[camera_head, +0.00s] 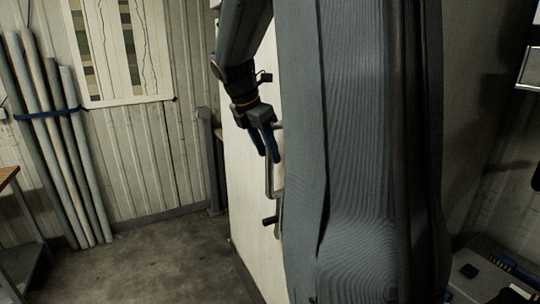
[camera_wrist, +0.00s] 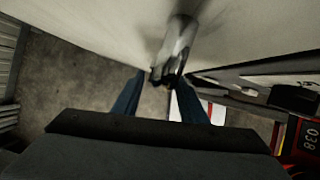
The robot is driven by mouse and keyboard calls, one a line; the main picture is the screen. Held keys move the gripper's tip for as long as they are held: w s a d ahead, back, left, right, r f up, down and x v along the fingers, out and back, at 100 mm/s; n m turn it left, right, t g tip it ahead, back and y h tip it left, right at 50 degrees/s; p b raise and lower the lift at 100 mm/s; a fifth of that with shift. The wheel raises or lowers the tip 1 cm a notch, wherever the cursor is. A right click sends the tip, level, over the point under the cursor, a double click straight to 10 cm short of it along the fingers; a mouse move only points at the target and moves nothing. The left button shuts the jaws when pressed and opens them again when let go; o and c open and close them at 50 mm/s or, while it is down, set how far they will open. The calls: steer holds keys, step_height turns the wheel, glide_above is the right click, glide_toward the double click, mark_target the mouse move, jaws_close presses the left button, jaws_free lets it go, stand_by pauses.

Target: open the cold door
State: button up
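The cold door (camera_head: 246,165) is a pale, upright panel, partly hidden behind my own grey body in the head view. Its surface fills the top of the wrist view (camera_wrist: 95,25). A metal bar handle (camera_head: 269,180) stands off the door. My gripper (camera_head: 268,158), with dark blue fingers, is at the handle's upper part in the head view. In the wrist view my gripper (camera_wrist: 158,85) has its fingers apart, and the handle (camera_wrist: 175,48) shows between and beyond the tips. I cannot tell whether the fingers touch it.
Long pale tubes (camera_head: 62,150) lean on the corrugated wall at left, tied with a blue strap. A chart (camera_head: 120,50) hangs there. A table (camera_head: 10,180) stands at the left edge. The concrete floor (camera_head: 150,260) left of the door is clear. A red box (camera_wrist: 295,135) shows at right.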

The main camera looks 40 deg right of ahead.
steer(key=shift+x, duration=1.3)
jaws_close()
steer(key=shift+a, duration=0.1)
